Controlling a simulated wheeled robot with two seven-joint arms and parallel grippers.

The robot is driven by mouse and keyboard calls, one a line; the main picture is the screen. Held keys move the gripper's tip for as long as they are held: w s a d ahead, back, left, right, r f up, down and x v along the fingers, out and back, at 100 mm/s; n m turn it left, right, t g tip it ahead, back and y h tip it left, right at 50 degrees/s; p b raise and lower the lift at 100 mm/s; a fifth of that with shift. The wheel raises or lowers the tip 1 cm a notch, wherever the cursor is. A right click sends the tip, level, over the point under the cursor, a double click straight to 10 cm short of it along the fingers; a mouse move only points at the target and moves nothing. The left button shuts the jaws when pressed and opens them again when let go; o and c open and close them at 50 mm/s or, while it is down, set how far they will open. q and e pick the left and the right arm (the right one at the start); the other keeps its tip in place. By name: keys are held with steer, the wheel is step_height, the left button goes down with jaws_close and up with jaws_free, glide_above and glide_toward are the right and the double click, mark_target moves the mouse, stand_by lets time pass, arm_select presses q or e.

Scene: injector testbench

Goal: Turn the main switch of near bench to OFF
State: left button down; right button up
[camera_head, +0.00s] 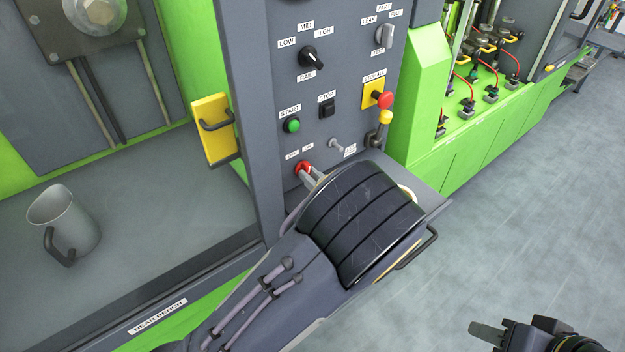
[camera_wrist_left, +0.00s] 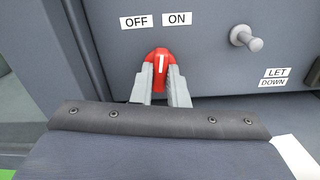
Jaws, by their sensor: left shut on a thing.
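The main switch is a red knob (camera_head: 304,168) low on the grey panel of the bench labelled NEAR BENCH. In the left wrist view the red knob (camera_wrist_left: 161,62) sits below the OFF label (camera_wrist_left: 136,22) and the ON label (camera_wrist_left: 177,18). Its white mark is close to upright, leaning slightly toward the ON side. My left gripper (camera_wrist_left: 161,88) is shut on the knob, with one grey finger on each side. In the head view my left wrist hides most of the fingers. My right gripper (camera_head: 488,332) is at the bottom right, away from the bench; its jaw state is unclear.
A silver lever (camera_head: 335,145) is right of the knob. Green START (camera_head: 291,125) and black STOP (camera_head: 327,108) buttons are above. A red button (camera_head: 384,100) and yellow-topped lever (camera_head: 384,118) are further right. A metal mug (camera_head: 72,222) stands left; the right floor is clear.

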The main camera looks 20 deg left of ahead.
arm_select(q)
steer(key=n+b, duration=0.1)
steer(key=n, duration=0.1)
steer(key=n+b, duration=0.1)
steer(key=shift+f+n, duration=0.2)
steer(key=shift+n, duration=0.2)
steer(key=shift+n+b, duration=0.85)
steer(key=shift+n, duration=0.05)
steer(key=shift+r, duration=0.1)
steer(key=c, duration=1.4)
jaws_free()
steer(key=shift+c, duration=0.2)
steer(key=v, duration=0.8)
steer(key=shift+b, duration=0.4)
